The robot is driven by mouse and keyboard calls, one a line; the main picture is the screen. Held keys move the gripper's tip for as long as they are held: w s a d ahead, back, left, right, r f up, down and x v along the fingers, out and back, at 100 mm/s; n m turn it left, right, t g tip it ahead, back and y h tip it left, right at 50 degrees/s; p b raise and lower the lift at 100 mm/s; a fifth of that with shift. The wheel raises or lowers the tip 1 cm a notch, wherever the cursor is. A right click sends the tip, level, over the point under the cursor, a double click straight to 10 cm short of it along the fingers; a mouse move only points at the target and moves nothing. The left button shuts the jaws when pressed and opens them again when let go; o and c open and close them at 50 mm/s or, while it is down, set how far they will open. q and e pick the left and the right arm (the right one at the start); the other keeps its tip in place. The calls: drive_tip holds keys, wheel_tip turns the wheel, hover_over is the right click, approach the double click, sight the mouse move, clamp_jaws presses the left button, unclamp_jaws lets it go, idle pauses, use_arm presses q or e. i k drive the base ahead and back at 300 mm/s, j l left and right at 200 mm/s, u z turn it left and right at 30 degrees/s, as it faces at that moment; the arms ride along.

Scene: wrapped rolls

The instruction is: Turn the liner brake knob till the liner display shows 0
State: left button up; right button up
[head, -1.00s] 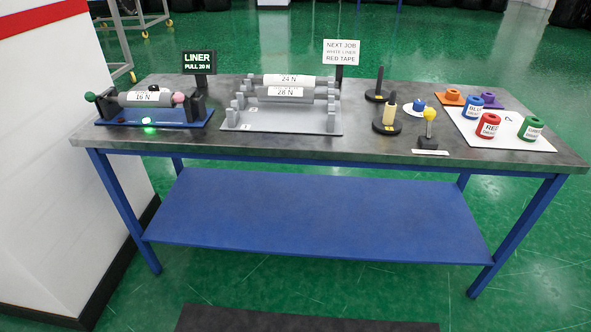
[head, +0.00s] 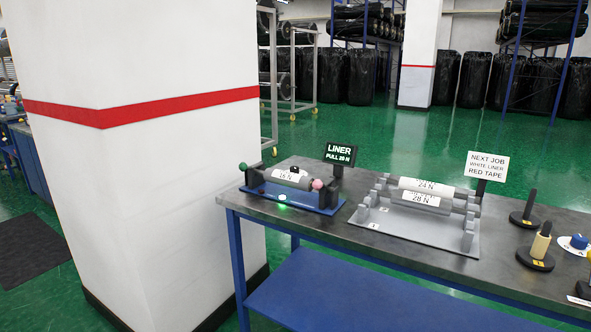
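The liner display (head: 340,155) is a dark sign with pale green text at the back of the bench; it reads "LINER PULL", then a number that looks like 20 N. In front of it a blue stand (head: 322,206) carries a grey roll (head: 292,177) labelled about 16 N. The stand has a green ball (head: 243,166) at the left end, a pink ball (head: 317,185) at the right and a lit green lamp (head: 282,197) in front. A blue knob (head: 579,241) on a white disc shows at the right edge. I cannot tell which part is the liner brake knob. Neither gripper shows.
A grey rack (head: 420,228) holds rolls marked 24 N and 28 N beside the blue stand. A "NEXT JOB" sign (head: 485,167) and black posts (head: 525,210) stand to its right. A white pillar (head: 150,180) with a red band stands left of the bench. Green floor lies beyond.

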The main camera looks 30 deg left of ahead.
sight(293, 169)
drive_tip(key=i+j+z, duration=0.1)
drive_tip(key=j, duration=0.55)
drive_tip(key=i+j+z, duration=0.1)
drive_tip(key=j, duration=0.55)
drive_tip(key=i+j+z, duration=0.1)
drive_tip(key=j, duration=0.6)
drive_tip(key=i+j+z, duration=0.1)
drive_tip(key=j, duration=0.6)
drive_tip(key=i+l, duration=0.05)
